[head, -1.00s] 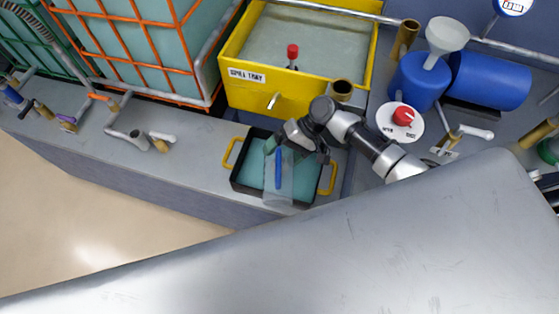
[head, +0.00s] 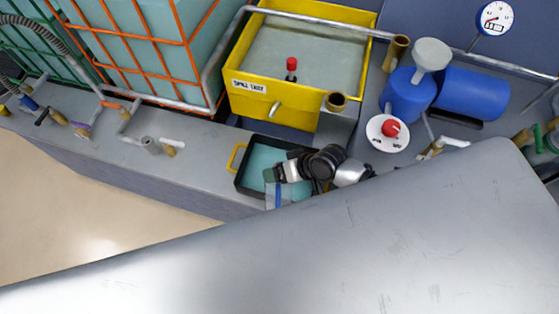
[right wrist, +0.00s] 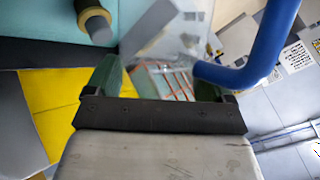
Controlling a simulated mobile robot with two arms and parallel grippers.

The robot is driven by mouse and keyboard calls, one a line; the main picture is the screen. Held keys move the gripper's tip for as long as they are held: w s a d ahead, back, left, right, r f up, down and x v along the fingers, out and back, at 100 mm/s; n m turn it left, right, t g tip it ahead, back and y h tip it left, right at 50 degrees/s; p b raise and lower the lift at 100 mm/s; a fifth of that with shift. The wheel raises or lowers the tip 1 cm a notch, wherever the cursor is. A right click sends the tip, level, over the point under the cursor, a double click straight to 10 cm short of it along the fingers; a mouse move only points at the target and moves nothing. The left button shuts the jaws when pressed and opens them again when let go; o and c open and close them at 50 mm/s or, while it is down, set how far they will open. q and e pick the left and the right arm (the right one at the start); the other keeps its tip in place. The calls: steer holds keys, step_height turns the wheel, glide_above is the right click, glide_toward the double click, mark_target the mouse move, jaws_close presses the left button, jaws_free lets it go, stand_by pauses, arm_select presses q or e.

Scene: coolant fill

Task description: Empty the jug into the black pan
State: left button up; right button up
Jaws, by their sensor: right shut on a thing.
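The black pan (head: 239,182) sits on the grey ledge and holds teal liquid. Its left yellow handle shows; its right side is hidden behind my right arm. My right gripper (head: 276,174) is over the pan's near side, shut on the clear jug (head: 270,197) with a blue handle. The jug hangs at the pan's near edge, its lower part cut off from sight by the grey surface in front. In the right wrist view the blue handle (right wrist: 268,45) curves beside the fingers (right wrist: 160,80). I cannot tell whether liquid is left in the jug. My left gripper is not in view.
A yellow spill tray (head: 262,108) with a spout and a red-topped valve stands behind the pan. Caged tanks (head: 150,45) stand at the left. A blue drum (head: 475,93), funnel (head: 432,54) and red knob (head: 391,129) are at right. The ledge left of the pan is partly clear.

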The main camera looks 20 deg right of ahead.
mark_target(278, 198)
steer(key=shift+s+a+r+n+t+p, duration=0.2)
steer(key=shift+s+r+n+t+p, duration=0.1)
steer(key=shift+s+r+t+p, duration=0.4)
steer(key=shift+s+a+r+n+t+h+p, duration=0.2)
steer(key=shift+s+t+p, duration=0.2)
steer(key=shift+s+p, duration=0.15)
steer(key=shift+s+a+r+n+t+h+p, duration=0.1)
steer(key=shift+s+a+n+t+p, duration=0.1)
steer(key=shift+s+t+p, duration=0.35)
steer(key=shift+s+a+f+n+t+b, duration=0.15)
steer(key=shift+s+f+t+b, duration=0.1)
steer(key=shift+s+f, duration=0.15)
steer(key=shift+s+a+f+n+t+b, duration=0.1)
steer(key=shift+s+a+f+n+t, duration=0.1)
steer(key=shift+s+f, duration=0.15)
steer(key=shift+s+a+r+n+t, duration=0.25)
steer(key=shift+s+r+t, duration=0.1)
steer(key=shift+s+t, duration=0.2)
steer(key=shift+s+a+r+n+t, duration=0.1)
steer(key=shift+s+r+n+t, duration=0.1)
steer(key=shift+s+r+t, duration=0.25)
steer(key=shift+s+a+r+n+t+p, duration=0.2)
steer(key=shift+s+r+n+t+p, duration=0.15)
steer(key=shift+s+r+t, duration=0.3)
